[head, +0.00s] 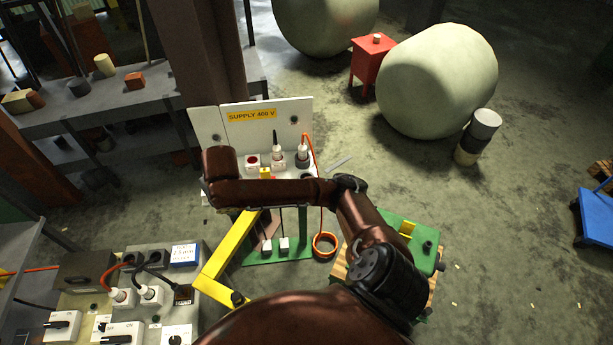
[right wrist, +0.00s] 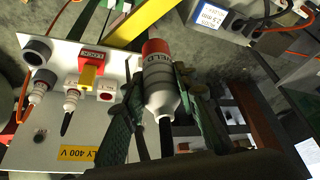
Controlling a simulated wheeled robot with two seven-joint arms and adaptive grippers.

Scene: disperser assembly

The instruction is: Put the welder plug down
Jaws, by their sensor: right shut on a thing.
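The welder plug (right wrist: 160,85) is a white plug with a red end and "WELD" lettering. My right gripper (right wrist: 161,78) is shut on it in the right wrist view, with a dark finger on each side and a black cable below. The plug is held apart from the white supply panel (right wrist: 60,135), which lies to its left in that view. In the head view my right arm reaches across in front of the supply panel (head: 268,132); its gripper and the plug are hidden there. My left gripper is not in view.
Two plugs (head: 278,153) (head: 302,154) sit in the supply panel beside a red-ringed socket (head: 252,161). A yellow bar (head: 228,255) runs in front. A board with switches and plugs (head: 125,300) stands at the lower left. Large pale tanks (head: 437,80) and open floor lie right.

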